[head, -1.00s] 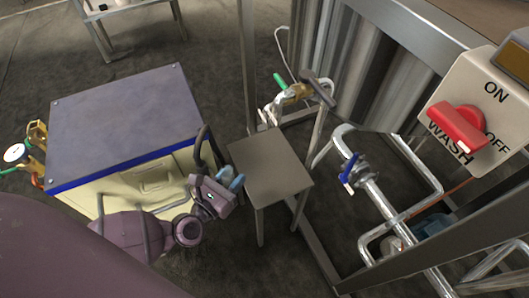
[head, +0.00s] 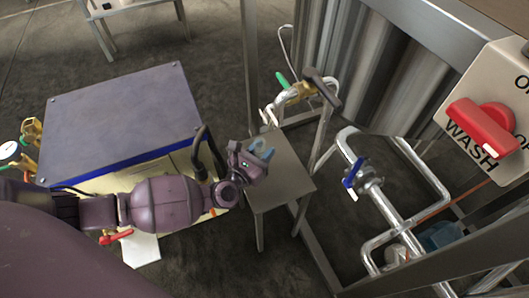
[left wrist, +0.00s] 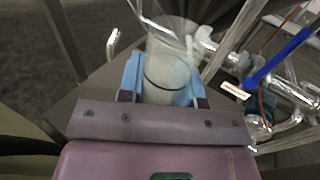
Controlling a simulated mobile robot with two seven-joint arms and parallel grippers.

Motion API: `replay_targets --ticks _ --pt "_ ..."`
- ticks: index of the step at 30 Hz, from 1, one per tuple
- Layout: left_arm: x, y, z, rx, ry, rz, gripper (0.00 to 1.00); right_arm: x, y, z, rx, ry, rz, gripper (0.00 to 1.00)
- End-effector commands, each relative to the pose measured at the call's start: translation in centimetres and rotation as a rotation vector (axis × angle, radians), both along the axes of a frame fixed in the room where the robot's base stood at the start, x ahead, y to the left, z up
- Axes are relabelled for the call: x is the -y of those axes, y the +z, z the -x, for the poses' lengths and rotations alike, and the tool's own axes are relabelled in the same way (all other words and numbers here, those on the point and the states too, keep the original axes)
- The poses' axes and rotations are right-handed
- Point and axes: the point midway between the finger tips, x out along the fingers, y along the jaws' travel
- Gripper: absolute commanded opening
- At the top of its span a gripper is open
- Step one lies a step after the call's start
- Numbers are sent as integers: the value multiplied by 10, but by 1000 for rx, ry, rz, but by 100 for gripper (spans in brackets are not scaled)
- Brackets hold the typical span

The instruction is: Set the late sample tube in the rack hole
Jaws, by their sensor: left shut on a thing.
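My left gripper (head: 260,151) reaches over the small grey stand in the head view, its blue fingertips pointing away from the arm. In the left wrist view, the gripper (left wrist: 163,83) is shut on a clear, pale sample tube (left wrist: 170,72) with a dark ring around it. The tube stands between the two blue fingers and sticks out past them. In the head view I cannot make out the tube. No rack or rack hole can be made out in either view. My right gripper is not in view.
The small grey stand (head: 285,180) has a bare top. A blue-edged cabinet (head: 120,115) stands to its left. A brass valve with a green handle (head: 295,92) is behind the stand. Pipes with a blue-handled valve (head: 354,172) and a red WASH switch (head: 485,130) are at right.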

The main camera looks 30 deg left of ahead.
Motion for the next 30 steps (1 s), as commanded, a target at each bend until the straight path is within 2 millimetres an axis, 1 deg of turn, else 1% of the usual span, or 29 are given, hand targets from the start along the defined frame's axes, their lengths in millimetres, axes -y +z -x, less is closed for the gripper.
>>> replay_targets --ticks 1,2,11,17,18,20,21,22,30 --pt "0 -12 2 -7 -1 0 8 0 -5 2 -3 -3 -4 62" --pt "0 -13 2 -5 0 0 8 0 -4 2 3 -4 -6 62" --pt "0 -10 -1 3 1 1 8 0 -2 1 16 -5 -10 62" --pt "0 -17 1 -1 1 3 8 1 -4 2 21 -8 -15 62" --pt "0 -15 0 1 1 2 38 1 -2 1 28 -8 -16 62" --pt "0 -14 0 2 1 2 47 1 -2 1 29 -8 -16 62" --pt "0 -14 0 2 1 2 54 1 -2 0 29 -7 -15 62" --pt "0 -14 0 2 1 2 57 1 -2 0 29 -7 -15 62" --pt "0 -13 0 3 0 2 57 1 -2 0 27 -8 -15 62"
